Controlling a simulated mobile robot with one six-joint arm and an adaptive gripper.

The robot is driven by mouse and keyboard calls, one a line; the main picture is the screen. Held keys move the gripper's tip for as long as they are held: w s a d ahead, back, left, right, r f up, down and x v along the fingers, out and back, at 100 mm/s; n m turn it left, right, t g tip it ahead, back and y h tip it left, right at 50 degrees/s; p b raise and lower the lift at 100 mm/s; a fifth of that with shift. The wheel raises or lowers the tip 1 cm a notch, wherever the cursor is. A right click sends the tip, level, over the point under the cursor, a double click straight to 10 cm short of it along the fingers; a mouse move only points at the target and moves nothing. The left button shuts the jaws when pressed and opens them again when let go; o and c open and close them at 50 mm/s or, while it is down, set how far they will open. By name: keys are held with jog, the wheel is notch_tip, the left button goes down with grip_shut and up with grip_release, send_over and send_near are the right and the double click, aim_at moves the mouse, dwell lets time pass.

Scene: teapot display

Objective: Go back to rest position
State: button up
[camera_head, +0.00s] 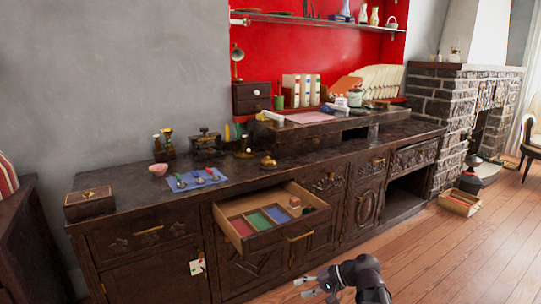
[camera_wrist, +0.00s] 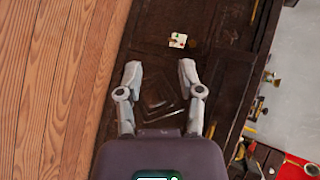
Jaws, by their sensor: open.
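My gripper (camera_head: 312,286) is low in front of the dark wooden cabinet, at the bottom of the head view. In the wrist view my gripper (camera_wrist: 159,72) has its two fingers apart with nothing between them. Beyond the fingers are the carved cabinet front (camera_wrist: 150,40) and a small white card with coloured marks (camera_wrist: 177,40). The same card (camera_head: 197,266) hangs on a cabinet door in the head view. The drawer (camera_head: 292,235) above and left of my gripper stands pulled out, with red, green and blue sections inside.
The countertop (camera_head: 120,204) holds a wooden box (camera_head: 90,203), a pink bowl (camera_head: 158,169), a blue cloth (camera_head: 196,181) with small items, and other pieces. The open drawer juts out near my arm. Wooden floor (camera_head: 450,262) is clear at right, apart from a crate (camera_head: 459,203) by the fireplace.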

jog(key=s+d+f+n+g+h+p, duration=0.25)
jog(key=s+d+h+p, duration=0.4)
jog(key=h, duration=0.55)
notch_tip(320, 180, up, 38)
jog(key=p, duration=3.7)
jog(key=shift+d+f+t, duration=0.15)
jog(key=shift+d+t, duration=0.15)
jog(key=shift+t, duration=0.05)
jog(key=shift+n, duration=0.25)
dwell(0.9)
